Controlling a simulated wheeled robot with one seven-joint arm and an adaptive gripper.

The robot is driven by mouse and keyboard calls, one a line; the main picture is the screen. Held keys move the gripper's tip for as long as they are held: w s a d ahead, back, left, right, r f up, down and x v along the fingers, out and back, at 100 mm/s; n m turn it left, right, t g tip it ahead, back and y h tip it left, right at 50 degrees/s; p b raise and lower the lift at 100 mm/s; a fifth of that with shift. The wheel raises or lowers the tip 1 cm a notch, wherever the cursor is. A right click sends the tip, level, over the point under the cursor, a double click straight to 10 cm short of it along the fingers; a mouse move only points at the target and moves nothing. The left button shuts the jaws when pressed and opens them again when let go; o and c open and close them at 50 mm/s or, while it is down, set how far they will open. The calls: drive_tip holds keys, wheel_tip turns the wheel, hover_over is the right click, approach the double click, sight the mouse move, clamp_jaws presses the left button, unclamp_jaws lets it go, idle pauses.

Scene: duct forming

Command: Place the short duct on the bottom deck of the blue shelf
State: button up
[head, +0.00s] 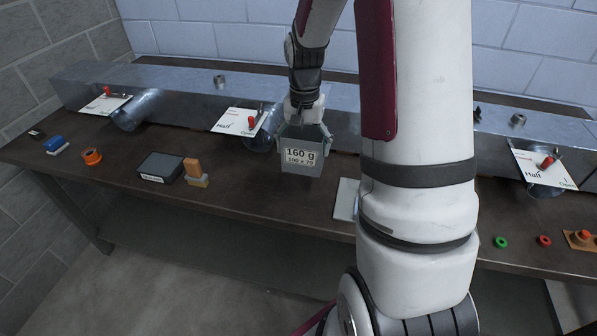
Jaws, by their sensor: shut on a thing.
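My gripper (304,125) points down over the workbench and is shut on a grey box-like piece (302,171) labelled "160 g" and "100 x 70". Its lower end tapers slightly. I cannot tell for sure that this piece is the short duct. The piece is in front of the long metal duct, over the front part of the bench; whether it touches the bench top is hard to tell. The blue shelf is not in view.
The brown workbench (235,190) carries a long metal duct (180,84) with branch stubs and cards reading "Half". An orange ring (92,157), a dark box (161,166), an orange block (192,169) and green (501,242) and red (544,240) rings lie along the front. Floor is clear in front.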

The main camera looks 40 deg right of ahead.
drive_tip(key=shift+w+f, duration=0.2)
drive_tip(key=shift+f, duration=4.7)
drive_tip(key=shift+f, duration=0.2)
drive_tip(key=o, duration=1.4)
drive_tip(key=shift+o, duration=0.2)
drive_tip(key=shift+r, duration=0.15)
